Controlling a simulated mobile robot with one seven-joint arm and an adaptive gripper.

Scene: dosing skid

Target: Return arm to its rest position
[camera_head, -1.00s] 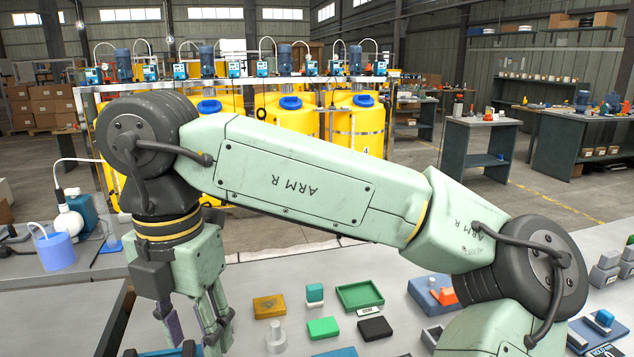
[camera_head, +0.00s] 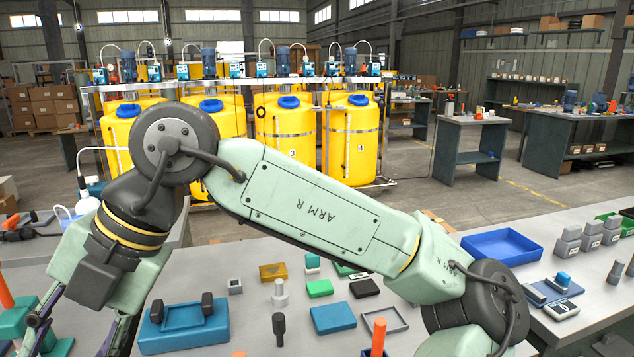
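My arm, marked "ARM R" (camera_head: 310,205), stretches across the camera_head view from the lower right up to an elbow-like joint at the left. From there it bends down to the lower left. My gripper (camera_head: 80,330) is at the lower left, partly cut off by the frame edge and partly hidden behind its own wrist housing. Its fingertips cannot be seen clearly, so I cannot tell whether it is open or holds anything.
The grey bench bears a blue block with black knobs (camera_head: 184,325), a blue plate (camera_head: 333,317), a green block (camera_head: 320,288), a grey stepped post (camera_head: 280,294) and a blue tray (camera_head: 501,246). Yellow tanks (camera_head: 290,135) stand behind. An orange rod (camera_head: 378,338) stands near the front.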

